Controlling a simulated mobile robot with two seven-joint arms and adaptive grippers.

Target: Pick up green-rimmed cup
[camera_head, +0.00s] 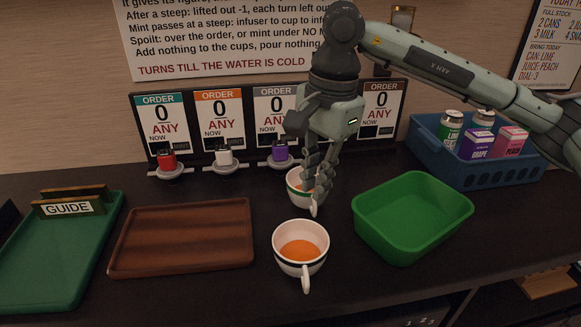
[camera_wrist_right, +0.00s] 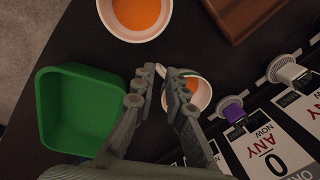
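The green-rimmed cup (camera_head: 294,187) stands on the dark counter behind another white cup, with orange liquid inside. My right gripper (camera_head: 318,190) reaches down over its right side and hides part of it. In the right wrist view the cup (camera_wrist_right: 203,95) lies partly behind one finger of the gripper (camera_wrist_right: 162,82). The two fingers are apart, with a small pale piece, seemingly the cup's handle, between their tips. I cannot tell whether they touch it. My left gripper is not in view.
A dark-banded white cup (camera_head: 301,262) with orange liquid stands in front. A green bin (camera_head: 400,245) is to the right, a wooden tray (camera_head: 180,262) to the left. A blue crate (camera_head: 480,172) of drinks and order boards (camera_head: 220,115) stand behind.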

